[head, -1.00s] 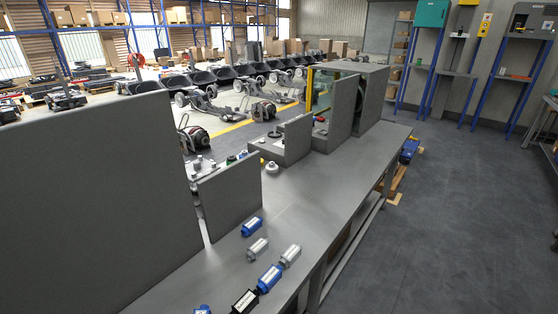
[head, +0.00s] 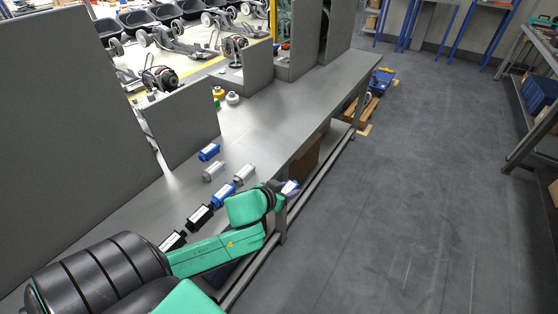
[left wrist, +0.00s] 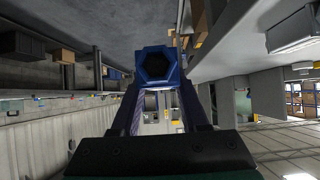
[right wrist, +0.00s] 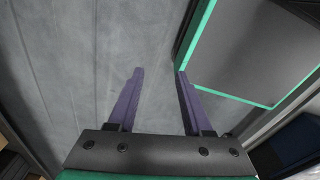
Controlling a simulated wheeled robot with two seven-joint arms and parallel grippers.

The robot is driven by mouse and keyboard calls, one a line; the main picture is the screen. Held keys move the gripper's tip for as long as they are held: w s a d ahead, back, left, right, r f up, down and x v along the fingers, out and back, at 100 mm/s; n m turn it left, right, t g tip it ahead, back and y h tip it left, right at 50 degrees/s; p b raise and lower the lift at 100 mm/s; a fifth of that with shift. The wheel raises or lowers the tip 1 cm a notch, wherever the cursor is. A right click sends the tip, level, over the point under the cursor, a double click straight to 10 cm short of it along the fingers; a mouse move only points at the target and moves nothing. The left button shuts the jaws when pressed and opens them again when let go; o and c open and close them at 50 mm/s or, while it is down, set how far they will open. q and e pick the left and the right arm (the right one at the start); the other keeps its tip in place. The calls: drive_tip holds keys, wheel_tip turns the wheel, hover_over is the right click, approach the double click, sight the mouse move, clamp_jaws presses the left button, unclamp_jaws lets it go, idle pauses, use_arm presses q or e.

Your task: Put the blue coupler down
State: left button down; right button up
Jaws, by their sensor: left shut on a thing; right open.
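My left gripper (head: 284,190) reaches in from the bottom left and is shut on a blue coupler (head: 291,187). The coupler shows in the left wrist view (left wrist: 157,64) between the fingertips, its dark hollow end towards the camera. In the head view it appears by the bench's front edge, mostly hidden by my wrist; I see nothing touching it from below. Another blue coupler (head: 209,152) and a second one (head: 223,194) lie on the grey bench (head: 262,124). My right gripper (right wrist: 159,72) is open and empty, over grey floor; it is outside the head view.
Two silver couplers (head: 213,172) (head: 244,174) and two black ones (head: 200,217) (head: 173,241) lie on the bench near the blue ones. Grey upright panels (head: 179,122) stand along the bench's far side. The bench beyond the couplers is mostly clear. Open floor (head: 410,190) lies to the right.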

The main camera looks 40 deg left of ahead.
use_arm(q)
drive_tip(key=w+a+r+b, duration=0.1)
drive_tip(key=w+a+r, duration=0.3)
drive_tip(key=w+a, duration=0.15)
drive_tip(key=w+a+r+b, duration=0.2)
drive_tip(key=w+a+r, duration=0.15)
drive_tip(key=a, duration=0.35)
drive_tip(key=w+a+r+b, duration=0.15)
drive_tip(key=a+r, duration=0.35)
drive_tip(key=r, duration=0.5)
drive_tip(key=f, duration=2)
drive_tip(key=shift+w+a+p, duration=0.1)
drive_tip(key=shift+a+p, duration=0.1)
drive_tip(key=shift+p, duration=0.15)
drive_tip(key=shift+f, duration=0.55)
drive_tip(key=shift+c, duration=2.1)
unclamp_jaws()
drive_tip(key=shift+d+f, duration=0.1)
use_arm(e)
drive_tip(key=f, duration=0.3)
drive_tip(key=w+a+f, duration=0.1)
drive_tip(key=shift+a+f, duration=0.1)
drive_tip(key=shift+f, duration=0.3)
use_arm(q)
drive_tip(key=shift+s, duration=0.2)
